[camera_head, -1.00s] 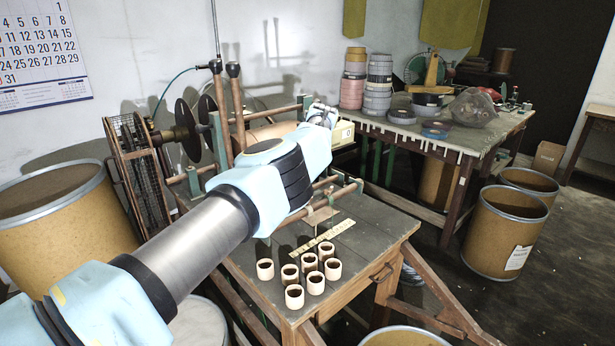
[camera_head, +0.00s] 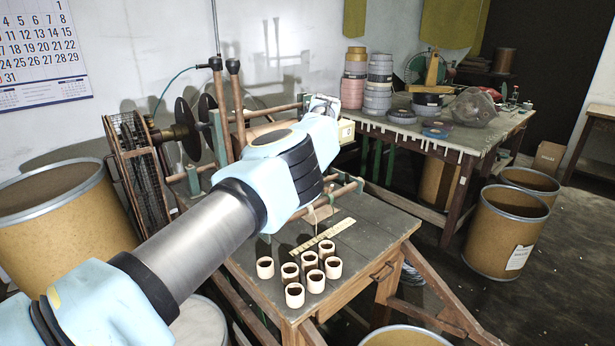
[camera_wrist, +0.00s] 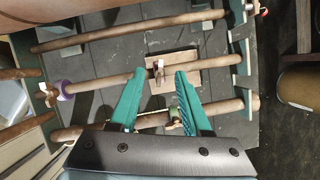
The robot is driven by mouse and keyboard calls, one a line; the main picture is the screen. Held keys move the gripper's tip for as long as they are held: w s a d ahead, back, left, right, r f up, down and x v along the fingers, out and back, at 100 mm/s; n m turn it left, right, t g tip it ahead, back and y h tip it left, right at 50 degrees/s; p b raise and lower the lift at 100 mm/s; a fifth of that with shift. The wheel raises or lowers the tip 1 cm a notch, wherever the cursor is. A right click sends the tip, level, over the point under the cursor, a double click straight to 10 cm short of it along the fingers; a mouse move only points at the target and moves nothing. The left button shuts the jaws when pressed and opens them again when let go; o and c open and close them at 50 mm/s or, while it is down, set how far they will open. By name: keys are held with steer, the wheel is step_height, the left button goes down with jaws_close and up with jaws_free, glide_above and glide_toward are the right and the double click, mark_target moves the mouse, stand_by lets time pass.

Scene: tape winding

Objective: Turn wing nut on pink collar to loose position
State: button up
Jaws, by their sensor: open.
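My gripper (camera_wrist: 160,71) is open in the wrist view, with two green fingers apart and nothing held. A small brown wing nut (camera_wrist: 159,67) on a wooden rod (camera_wrist: 110,80) shows between the fingertips, over a light wood block. Its collar is too small for me to tell its colour surely. Another wing nut (camera_wrist: 49,93) sits beside a purple collar (camera_wrist: 67,88) at the rod's left end. A further small fitting (camera_wrist: 174,113) is on the lower rod, partly between the fingers. In the head view my own arm hides the gripper and the wing nuts.
Several parallel rods cross the winding bench (camera_head: 375,235). Several open cardboard cores (camera_head: 314,280) and a ruler (camera_head: 322,238) lie on its front part. A side table (camera_head: 470,140) holds tape stacks. Fibre drums (camera_head: 500,240) stand on the floor.

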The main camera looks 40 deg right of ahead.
steer(key=b+v, duration=0.2)
steer(key=v, duration=0.6)
steer(key=shift+r+b, duration=0.35)
steer(key=shift+c, duration=0.2)
